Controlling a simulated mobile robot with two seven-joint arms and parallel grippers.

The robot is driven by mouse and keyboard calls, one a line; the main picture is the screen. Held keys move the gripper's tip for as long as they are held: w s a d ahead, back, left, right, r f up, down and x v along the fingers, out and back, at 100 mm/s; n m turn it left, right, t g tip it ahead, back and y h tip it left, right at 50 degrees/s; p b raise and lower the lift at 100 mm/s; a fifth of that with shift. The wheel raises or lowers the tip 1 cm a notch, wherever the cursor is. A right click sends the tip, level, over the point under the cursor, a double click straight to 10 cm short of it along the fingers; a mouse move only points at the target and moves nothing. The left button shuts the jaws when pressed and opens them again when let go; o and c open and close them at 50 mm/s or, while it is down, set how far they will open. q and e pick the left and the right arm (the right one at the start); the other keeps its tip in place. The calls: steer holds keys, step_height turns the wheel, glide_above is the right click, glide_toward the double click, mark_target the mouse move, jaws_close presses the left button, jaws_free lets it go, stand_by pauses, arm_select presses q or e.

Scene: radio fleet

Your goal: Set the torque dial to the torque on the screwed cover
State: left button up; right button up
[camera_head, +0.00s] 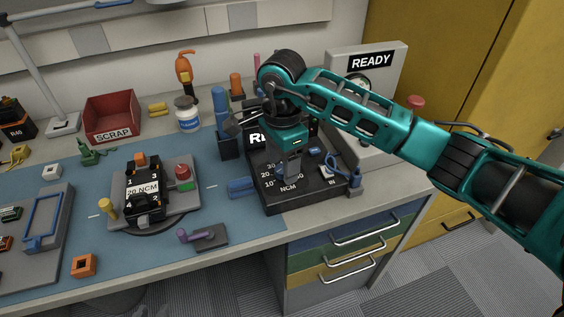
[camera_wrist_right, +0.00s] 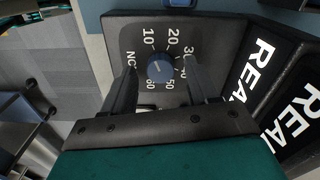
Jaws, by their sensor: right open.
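The torque dial is a blue round knob (camera_wrist_right: 159,68) on a black panel in the right wrist view, ringed by numbers including 10, 20, 30, 50 and 60. A pale mark shows on it; its exact setting is hard to read. The screwed cover (camera_head: 142,170) is black with corner numbers and a white "20 NCM" label, on a grey fixture at the middle left. My right gripper (camera_head: 292,172) is above the black torque station (camera_head: 262,170). In the wrist view its open fingers (camera_wrist_right: 162,88) stand either side of the knob, apart from it. My left gripper is not in view.
A "READY" panel (camera_head: 390,95) stands behind the station. A purple-handled lever block (camera_head: 208,236) lies at the front edge. A red scrap bin (camera_head: 112,112) and white bottle (camera_head: 187,116) are at the back.

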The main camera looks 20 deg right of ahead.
steer(key=shift+f, duration=0.35)
steer(key=shift+c, duration=0.2)
steer(key=c, duration=1)
steer(key=shift+m, duration=0.4)
steer(key=m, duration=0.4)
steer(key=shift+b, duration=0.35)
steer(key=shift+m, duration=2)
